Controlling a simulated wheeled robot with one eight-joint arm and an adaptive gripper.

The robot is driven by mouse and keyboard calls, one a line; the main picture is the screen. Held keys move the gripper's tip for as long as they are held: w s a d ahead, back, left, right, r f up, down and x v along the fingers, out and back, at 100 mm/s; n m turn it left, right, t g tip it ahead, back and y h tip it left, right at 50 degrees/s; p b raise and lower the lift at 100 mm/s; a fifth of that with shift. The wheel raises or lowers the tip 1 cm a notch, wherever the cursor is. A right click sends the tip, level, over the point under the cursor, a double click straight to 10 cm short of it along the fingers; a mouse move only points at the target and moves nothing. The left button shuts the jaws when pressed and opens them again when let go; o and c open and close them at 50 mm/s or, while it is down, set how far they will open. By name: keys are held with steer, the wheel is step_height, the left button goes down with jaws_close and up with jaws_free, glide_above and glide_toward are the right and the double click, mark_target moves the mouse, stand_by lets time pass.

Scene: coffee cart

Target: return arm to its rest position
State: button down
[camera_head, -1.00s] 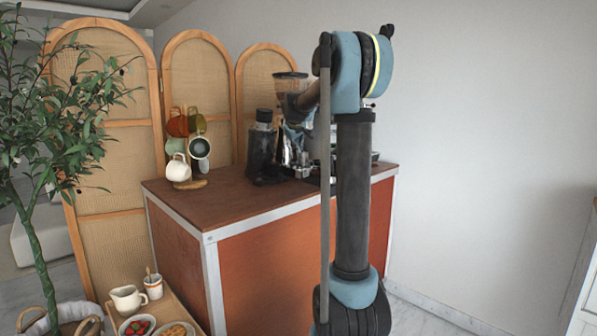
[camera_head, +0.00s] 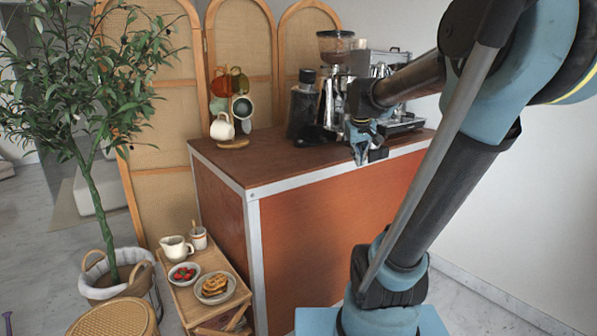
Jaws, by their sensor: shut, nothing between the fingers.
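My arm rises from the lower right and bends back over toward the coffee cart. My gripper (camera_head: 369,153) is at its end, in front of the cart's front top edge, pointing down. It is small in view and looks shut, with nothing held. The coffee cart (camera_head: 330,240) has a brown wooden top and orange panels with pale metal edges. The espresso machine (camera_head: 400,115) stands on it at the right, partly hidden by my arm.
A mug tree (camera_head: 238,90) with several mugs, a dark bottle (camera_head: 303,105) and a grinder (camera_head: 335,48) stand on the cart. A low wooden table (camera_head: 195,300) holds a jug, a cup and food bowls. A potted tree (camera_head: 90,130) stands left. Pale floor shows at the right.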

steer(key=s+f+m+g, duration=0.1)
steer(key=s+f, duration=0.8)
steer(key=s, duration=0.3)
steer(key=s+a+f+m+g+y, duration=0.1)
steer(key=s+f+g, duration=0.1)
steer(key=s+f, duration=0.7)
steer(key=s, duration=0.3)
steer(key=shift+s+a+m, duration=0.15)
steer(key=shift+s+m, duration=0.15)
steer(key=shift+f, duration=0.1)
steer(key=shift+w+f, duration=0.2)
steer(key=shift+w, duration=0.3)
stand_by(1.0)
